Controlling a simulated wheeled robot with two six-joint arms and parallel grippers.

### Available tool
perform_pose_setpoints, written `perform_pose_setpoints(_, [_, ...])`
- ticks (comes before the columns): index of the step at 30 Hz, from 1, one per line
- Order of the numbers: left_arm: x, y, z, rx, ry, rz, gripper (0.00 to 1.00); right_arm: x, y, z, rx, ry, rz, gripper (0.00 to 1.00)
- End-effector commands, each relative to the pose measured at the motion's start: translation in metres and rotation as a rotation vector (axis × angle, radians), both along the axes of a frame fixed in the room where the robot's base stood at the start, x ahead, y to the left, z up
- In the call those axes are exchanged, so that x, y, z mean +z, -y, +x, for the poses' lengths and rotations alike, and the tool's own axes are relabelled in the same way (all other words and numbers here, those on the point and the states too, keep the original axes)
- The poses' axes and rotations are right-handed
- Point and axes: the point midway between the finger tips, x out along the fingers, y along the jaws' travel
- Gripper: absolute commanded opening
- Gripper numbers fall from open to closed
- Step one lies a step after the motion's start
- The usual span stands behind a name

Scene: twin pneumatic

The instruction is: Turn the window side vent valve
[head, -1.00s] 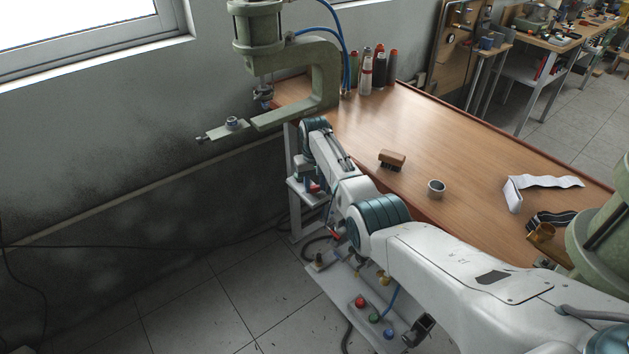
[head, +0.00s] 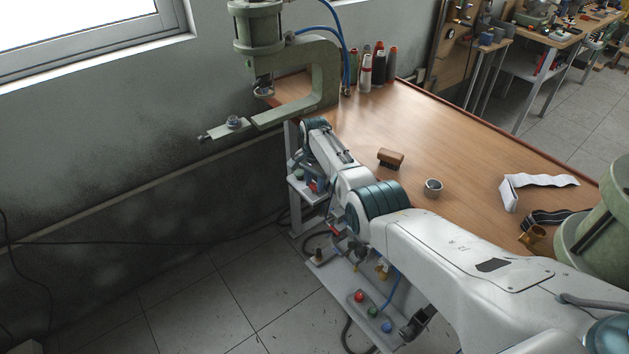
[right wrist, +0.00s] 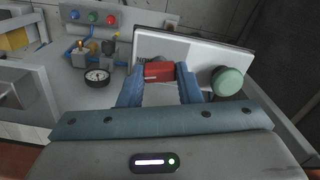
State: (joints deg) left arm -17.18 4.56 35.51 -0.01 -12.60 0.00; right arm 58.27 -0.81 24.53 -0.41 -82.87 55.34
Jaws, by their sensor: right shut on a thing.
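My right gripper (right wrist: 160,76) shows in the right wrist view with its two blue fingers shut on a red block-shaped handle (right wrist: 158,71), which I take to be the vent valve's. The handle sits in front of a pale panel (right wrist: 195,50), with a round green knob (right wrist: 227,80) to its right. In the head view my right arm reaches down past the table's near left corner, and its fingertips are mostly hidden there. The window side press (head: 325,85) stands above, with a green C-shaped frame and a ram (head: 263,83). My left gripper is not in view.
A low shelf (head: 362,300) carries coloured buttons. A gauge (right wrist: 97,76) is left of my fingers. Floor at left is mostly clear.

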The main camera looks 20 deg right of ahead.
Motion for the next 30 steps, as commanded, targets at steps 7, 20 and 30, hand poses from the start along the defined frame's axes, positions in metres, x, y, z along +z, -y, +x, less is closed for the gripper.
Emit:
perform_pose_setpoints(7, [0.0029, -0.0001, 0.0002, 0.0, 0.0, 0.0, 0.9, 0.0027, 0.0007, 0.0018, -0.164, 0.005, -0.001, 0.08])
perform_pose_setpoints(20, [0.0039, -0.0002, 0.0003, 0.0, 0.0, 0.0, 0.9, 0.0028, 0.0006, 0.0021, -0.282, 0.006, -0.001, 0.08])
perform_pose_setpoints(30, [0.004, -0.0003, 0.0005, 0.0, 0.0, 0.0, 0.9, 0.0031, 0.0006, 0.0023, -0.287, 0.007, 0.0, 0.08])
